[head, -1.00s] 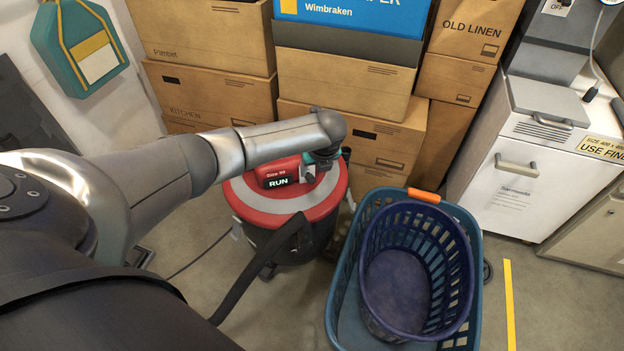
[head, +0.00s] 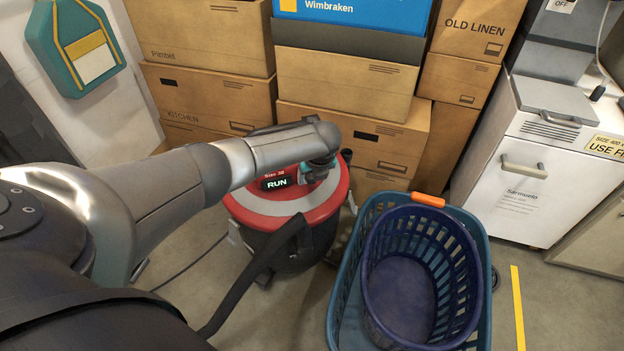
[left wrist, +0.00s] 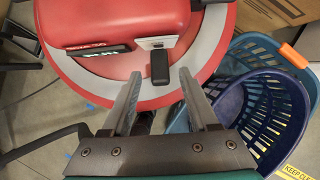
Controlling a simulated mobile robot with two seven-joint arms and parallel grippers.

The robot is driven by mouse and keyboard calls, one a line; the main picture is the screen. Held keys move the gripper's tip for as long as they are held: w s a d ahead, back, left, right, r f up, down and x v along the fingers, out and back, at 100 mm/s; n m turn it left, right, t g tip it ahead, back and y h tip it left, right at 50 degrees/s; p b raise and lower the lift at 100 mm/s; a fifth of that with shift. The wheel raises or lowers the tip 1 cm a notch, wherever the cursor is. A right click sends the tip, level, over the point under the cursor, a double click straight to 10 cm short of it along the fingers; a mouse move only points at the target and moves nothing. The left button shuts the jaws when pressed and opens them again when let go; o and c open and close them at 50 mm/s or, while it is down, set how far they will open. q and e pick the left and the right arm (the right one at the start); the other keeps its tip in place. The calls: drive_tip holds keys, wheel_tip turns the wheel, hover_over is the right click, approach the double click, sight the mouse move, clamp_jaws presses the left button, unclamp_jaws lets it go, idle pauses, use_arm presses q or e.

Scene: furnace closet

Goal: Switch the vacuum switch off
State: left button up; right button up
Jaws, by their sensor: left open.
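The vacuum (head: 285,222) is a round red-and-grey drum on the floor, and its panel display (head: 278,182) reads RUN. Its red top also shows in the left wrist view (left wrist: 120,20). There, the vacuum switch (left wrist: 159,65) is a dark lever on a small white plate beside the display. My left gripper (head: 320,172) is over the vacuum's top, partly hiding the switch area in the head view. In the left wrist view, its two open fingers (left wrist: 160,77) point at the switch, with the lever's lower end near the gap between their tips. Contact cannot be told. My right gripper is not in view.
A teal basket (head: 340,290) with a blue basket (head: 455,235) inside stands right of the vacuum. Cardboard boxes (head: 350,75) are stacked behind it. A dark hose (head: 255,270) runs down its front. A white cabinet (head: 520,185) stands at the right.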

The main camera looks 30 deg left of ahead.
use_arm(q)
drive_tip(key=shift+f, duration=0.15)
clamp_jaws()
idle(0.5)
